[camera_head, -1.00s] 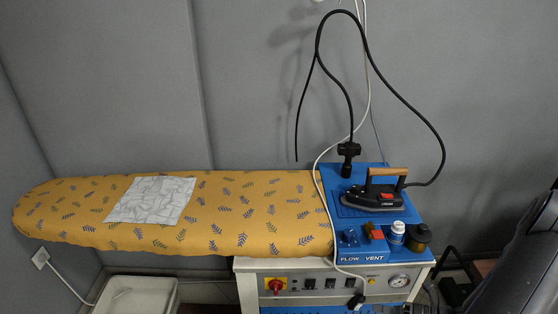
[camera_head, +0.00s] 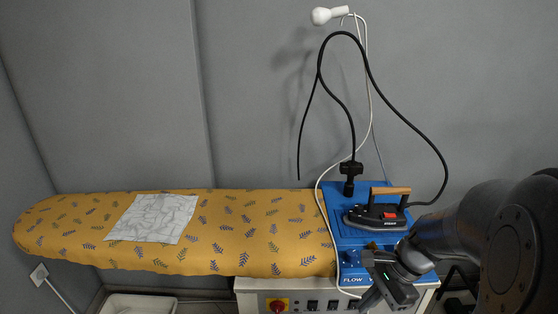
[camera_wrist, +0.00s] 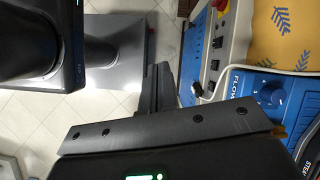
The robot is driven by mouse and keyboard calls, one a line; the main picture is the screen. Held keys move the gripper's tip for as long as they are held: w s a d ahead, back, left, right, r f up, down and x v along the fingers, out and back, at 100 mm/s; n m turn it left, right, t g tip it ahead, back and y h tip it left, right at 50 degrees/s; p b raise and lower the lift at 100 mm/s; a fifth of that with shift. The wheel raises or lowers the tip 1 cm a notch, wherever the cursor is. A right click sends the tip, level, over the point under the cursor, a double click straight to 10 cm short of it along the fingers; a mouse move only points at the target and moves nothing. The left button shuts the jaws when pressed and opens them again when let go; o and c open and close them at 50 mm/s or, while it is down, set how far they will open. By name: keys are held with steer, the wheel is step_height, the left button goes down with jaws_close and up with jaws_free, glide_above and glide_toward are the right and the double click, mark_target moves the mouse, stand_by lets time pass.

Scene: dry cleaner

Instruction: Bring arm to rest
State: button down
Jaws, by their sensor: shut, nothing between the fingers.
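My arm (camera_head: 490,240) reaches in from the right of the head view. My gripper (camera_head: 376,284) is at its end, shut and empty, in front of the blue top of the ironing station (camera_head: 345,232).
The ironing board (camera_head: 265,225) with a yellow leaf-print cover extends left. A white patterned cloth (camera_head: 152,218) lies flat on it. A black hose (camera_head: 407,122) and white cable loop above the iron. A white bin (camera_head: 138,304) stands below. Tiled floor (camera_wrist: 120,105) shows in the wrist view.

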steer(key=s+a+r+n+t+h, duration=0.2)
steer(key=s+r+n+t, duration=0.1)
steer(key=r+n, duration=0.3)
steer(key=s+a+r+n+t+h, duration=0.2)
steer(key=s+r+n+t+h, duration=0.1)
steer(key=r+n, duration=0.4)
steer(key=shift+s+r+n+h, duration=0.3)
steer(key=shift+s+n, duration=0.25)
steer(key=shift+n, duration=0.05)
steer(key=shift+f, duration=0.1)
stand_by(0.8)
